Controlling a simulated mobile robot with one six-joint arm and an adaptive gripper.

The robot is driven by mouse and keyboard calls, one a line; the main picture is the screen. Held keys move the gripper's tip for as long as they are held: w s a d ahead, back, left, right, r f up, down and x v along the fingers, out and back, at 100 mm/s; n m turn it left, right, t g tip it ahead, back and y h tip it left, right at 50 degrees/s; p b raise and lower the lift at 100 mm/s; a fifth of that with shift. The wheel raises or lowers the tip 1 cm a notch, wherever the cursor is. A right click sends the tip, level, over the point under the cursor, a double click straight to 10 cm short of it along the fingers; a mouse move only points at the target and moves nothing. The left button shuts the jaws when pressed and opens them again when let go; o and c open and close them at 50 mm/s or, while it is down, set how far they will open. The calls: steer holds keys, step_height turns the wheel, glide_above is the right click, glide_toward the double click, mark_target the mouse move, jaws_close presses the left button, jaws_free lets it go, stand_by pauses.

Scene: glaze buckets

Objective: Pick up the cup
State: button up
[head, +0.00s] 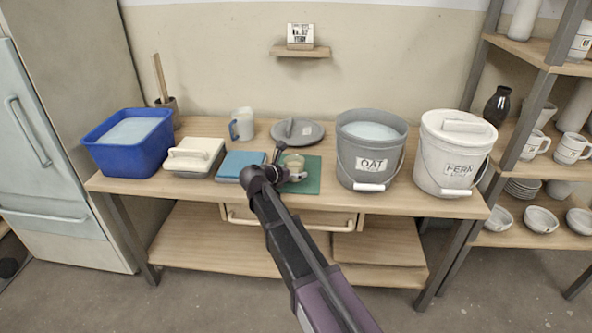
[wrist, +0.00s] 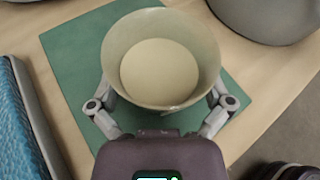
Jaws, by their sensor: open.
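A small beige-green cup (head: 294,162) stands upright on a green mat (head: 309,178) on the table. In the wrist view the cup (wrist: 160,62) shows from above, with a pale inside. My gripper (head: 281,166) is at the cup, and in the wrist view its open fingers (wrist: 160,98) lie on either side of the cup's near half. The cup's rim partly hides the fingertips, so I cannot tell whether they touch its wall. A white mug with a blue handle (head: 243,123) stands farther back on the table.
Grey bucket OAT (head: 370,148) and white bucket FERN (head: 453,155) stand at right.

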mark_target(295, 160)
steer(key=c, duration=1)
steer(key=shift+r, duration=0.2)
steer(key=shift+c, duration=0.2)
step_height(295, 160, up, 2)
steer(key=p, duration=0.2)
steer(key=shift+r+p, duration=0.1)
steer(key=shift+p, duration=0.2)
steer(key=shift+r+p, duration=0.8)
steer(key=s, duration=1.6)
steer(key=shift+d+r+p, duration=0.4)
